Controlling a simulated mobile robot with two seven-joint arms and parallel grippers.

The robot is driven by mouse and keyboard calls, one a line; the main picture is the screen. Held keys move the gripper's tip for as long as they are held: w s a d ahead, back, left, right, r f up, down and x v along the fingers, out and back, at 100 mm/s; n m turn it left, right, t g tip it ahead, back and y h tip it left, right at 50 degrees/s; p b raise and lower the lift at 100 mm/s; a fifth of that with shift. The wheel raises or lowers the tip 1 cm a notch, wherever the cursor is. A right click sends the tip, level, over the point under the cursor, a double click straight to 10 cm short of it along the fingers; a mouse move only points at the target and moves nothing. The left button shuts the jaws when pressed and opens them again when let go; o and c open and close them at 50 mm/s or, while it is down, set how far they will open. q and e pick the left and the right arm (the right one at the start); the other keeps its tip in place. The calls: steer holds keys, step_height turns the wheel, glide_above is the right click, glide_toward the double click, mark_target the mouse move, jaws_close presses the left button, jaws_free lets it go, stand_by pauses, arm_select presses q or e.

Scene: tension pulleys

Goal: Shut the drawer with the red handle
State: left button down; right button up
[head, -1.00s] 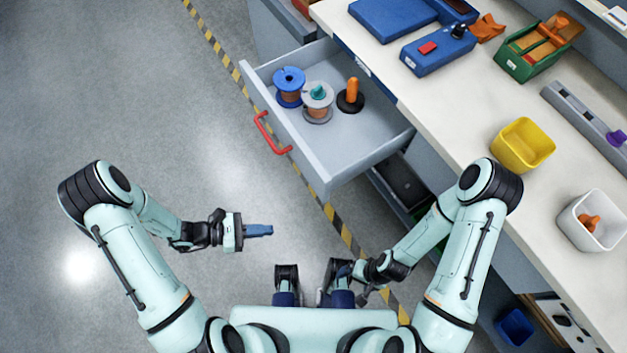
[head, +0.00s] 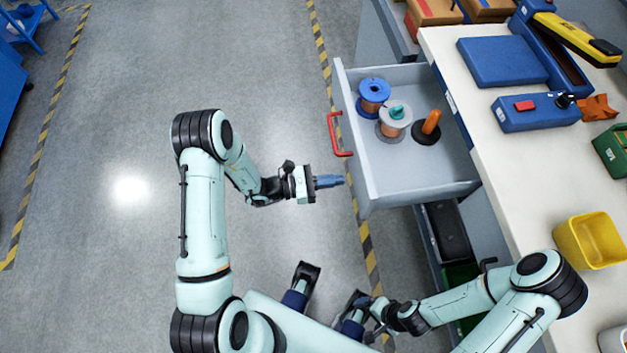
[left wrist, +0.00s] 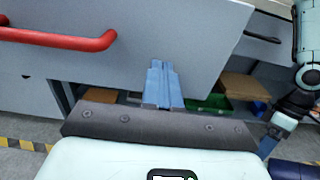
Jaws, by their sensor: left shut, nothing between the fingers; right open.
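The drawer (head: 372,184) with the red handle (head: 336,134) stands pulled out from the workbench. It holds a blue spool (head: 373,88), a spool with a teal top (head: 394,118) and an orange peg on a black base (head: 430,124). My left gripper (head: 335,181) is shut and empty, left of the drawer front and just below the handle in the head view. In the left wrist view the red handle (left wrist: 60,40) is at upper left and the gripper's blue fingers (left wrist: 162,72) point at the grey drawer front. My right gripper (head: 362,312) is low, partly hidden; its jaws are unclear.
The workbench top (head: 470,120) carries a blue box (head: 535,112), a flat blue case (head: 502,62) and a yellow bin (head: 590,241). A black tray (head: 447,232) lies below the drawer. The floor left of the drawer is clear.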

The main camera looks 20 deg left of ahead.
mark_target(356, 177)
arm_select(q)
steer(key=shift+x, duration=1.6)
steer(key=shift+d, duration=0.1)
steer(key=shift+w+d, duration=0.15)
steer(key=b+x, duration=0.4)
steer(key=x, duration=1.3)
steer(key=shift+w+d+f, duration=0.1)
steer(key=shift+w+d, duration=0.05)
steer(key=shift+d, duration=0.05)
steer(key=b+x, duration=0.2)
steer(key=x, duration=0.8)
steer(key=shift+d+b, duration=0.1)
steer(key=shift+b, duration=0.3)
steer(key=shift+w+d, duration=0.45)
arm_select(e)
steer(key=w+d+f+t, duration=0.1)
steer(key=w+d+f, duration=0.2)
steer(key=w+f, duration=0.2)
steer(key=shift+w+f+t, duration=0.4)
steer(key=shift+f, duration=0.4)
arm_select(q)
steer(key=shift+d+r, duration=0.1)
steer(key=shift+r, duration=0.2)
arm_select(e)
steer(key=shift+d, duration=0.1)
steer(key=shift+s, duration=0.1)
